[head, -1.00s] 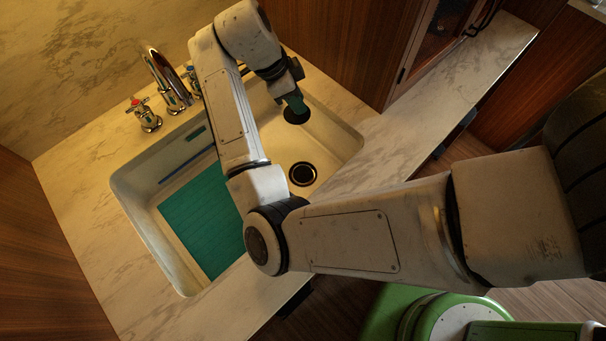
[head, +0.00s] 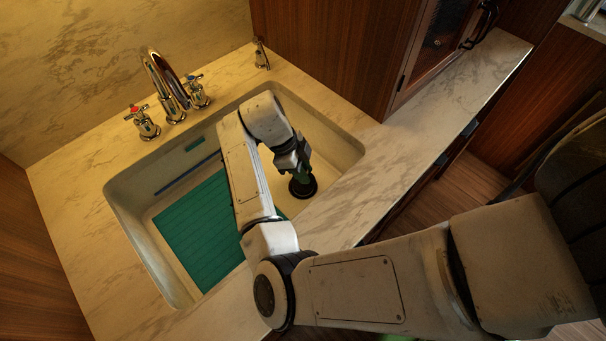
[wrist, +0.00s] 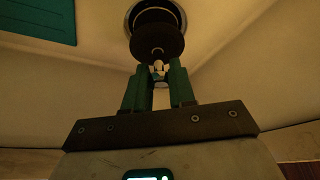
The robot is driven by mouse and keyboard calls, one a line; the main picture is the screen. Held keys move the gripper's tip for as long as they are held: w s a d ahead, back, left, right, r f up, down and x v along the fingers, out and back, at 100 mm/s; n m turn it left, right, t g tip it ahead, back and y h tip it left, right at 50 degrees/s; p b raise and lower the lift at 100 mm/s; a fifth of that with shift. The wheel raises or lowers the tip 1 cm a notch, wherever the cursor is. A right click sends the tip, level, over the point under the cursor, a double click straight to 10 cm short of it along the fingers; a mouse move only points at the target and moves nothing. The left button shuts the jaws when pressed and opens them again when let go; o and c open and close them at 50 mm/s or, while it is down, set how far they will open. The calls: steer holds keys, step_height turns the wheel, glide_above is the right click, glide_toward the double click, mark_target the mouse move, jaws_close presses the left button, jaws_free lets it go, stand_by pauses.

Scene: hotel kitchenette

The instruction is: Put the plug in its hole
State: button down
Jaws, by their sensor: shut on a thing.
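The plug (wrist: 157,43) is a round black disc with a small pale knob, and my gripper (wrist: 160,72) is shut on that knob. The teal fingers are close together around it. In the wrist view the metal-rimmed drain hole (wrist: 155,5) shows just behind the plug, which covers part of it. In the head view my gripper (head: 300,172) points down into the right part of the sink, with the dark plug (head: 303,189) below it over the drain area. The hole is mostly hidden there, and I cannot tell whether the plug touches it.
The white sink (head: 345,147) has walls close on the right. A teal mat (head: 195,230) covers its left floor, and also shows in the wrist view (wrist: 38,20). The faucet (head: 165,85) and its handles stand behind. Marble counter (head: 420,125) surrounds the sink.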

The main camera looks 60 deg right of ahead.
mark_target(293, 178)
steer(key=shift+f, duration=1.3)
steer(key=shift+f, duration=0.15)
steer(key=c, duration=0.9)
jaws_free()
steer(key=shift+c, duration=0.2)
steer(key=shift+r, duration=0.3)
steer(key=b+v, duration=0.1)
steer(key=v, duration=0.6)
steer(key=shift+r, duration=0.15)
